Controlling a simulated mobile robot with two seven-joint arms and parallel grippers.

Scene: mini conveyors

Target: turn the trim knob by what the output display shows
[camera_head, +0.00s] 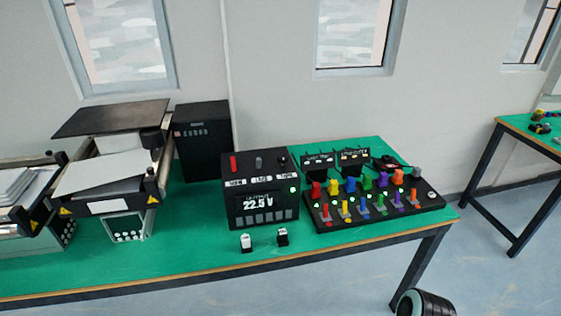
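A black box (237,208) stands on the green table, with a lit display (258,203) on its front. The display seems to read 22.5 V; the last digit is blurred. On the box's top are a red upright part (233,163), a grey knob (258,162) and a small dark knob (283,160). Small white labels lie in front of these controls, too small to read, so I cannot tell for sure which one is the trim knob. A green light glows at the box's right. Neither of my grippers shows in the head view.
Right of the box is a black board (385,221) with several coloured levers. Two small black-and-white blocks (246,242) (282,236) sit before the box. Conveyors (105,175) and a tall black case (203,143) stand left.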

